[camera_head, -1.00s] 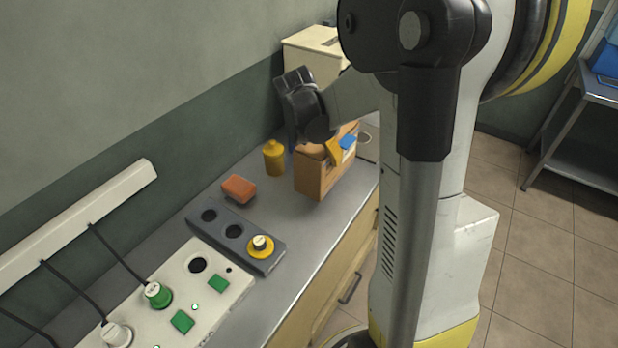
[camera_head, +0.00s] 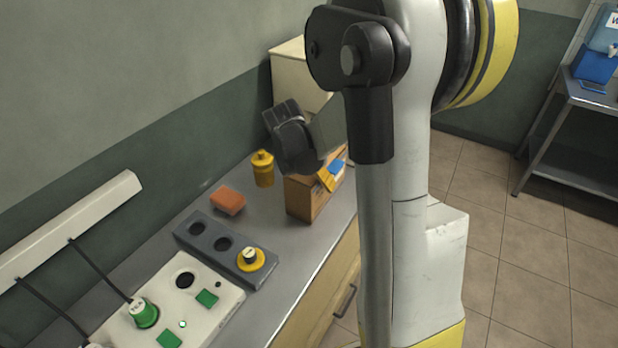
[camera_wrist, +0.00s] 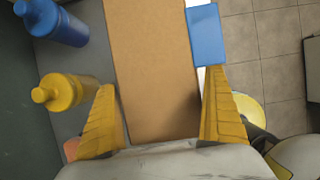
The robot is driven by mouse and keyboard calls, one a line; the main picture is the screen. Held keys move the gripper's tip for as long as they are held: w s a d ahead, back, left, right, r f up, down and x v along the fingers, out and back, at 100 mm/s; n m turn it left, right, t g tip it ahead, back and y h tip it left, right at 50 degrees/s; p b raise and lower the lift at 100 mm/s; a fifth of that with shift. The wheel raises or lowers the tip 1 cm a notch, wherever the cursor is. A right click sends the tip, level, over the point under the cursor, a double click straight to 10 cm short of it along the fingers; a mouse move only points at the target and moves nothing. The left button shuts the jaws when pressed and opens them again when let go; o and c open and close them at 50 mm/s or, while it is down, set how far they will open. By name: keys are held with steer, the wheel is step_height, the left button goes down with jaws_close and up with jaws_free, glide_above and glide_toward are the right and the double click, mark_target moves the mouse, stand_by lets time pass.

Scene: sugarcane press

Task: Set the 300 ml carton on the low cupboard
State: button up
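A yellow bottle (camera_head: 263,170) stands left of the carton; a blue bottle (camera_wrist: 55,22) shows beyond it in the wrist view. An orange block (camera_head: 227,200), a grey holder (camera_head: 205,240) and a white panel (camera_head: 215,325) lie nearer. A cream box (camera_head: 295,78) stands behind.

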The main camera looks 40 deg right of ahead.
steer(key=shift+r, duration=0.15)
steer(key=p+v, duration=0.4)
steer(key=v, duration=0.7)
steer(key=shift+p, duration=0.35)
steer(key=shift+s+a+r, duration=0.15)
steer(key=shift+a+r, duration=0.15)
steer(key=shift+r, duration=0.25)
steer(key=s+a+r+m+t+y, duration=0.2)
steer(key=s+a+m, duration=0.4)
steer(key=a+m, duration=0.3)
steer(key=s+a+r+m+t+y, duration=0.2)
steer(key=s+a+m, duration=0.4)
steer(key=a+m, duration=0.4)
steer(key=r+m+t, duration=0.1)
steer(key=m, duration=0.1)
steer(key=shift+s+a+m+t, duration=0.35)
steer(key=shift+m+t, duration=0.05)
steer(key=shift+r, duration=0.15)
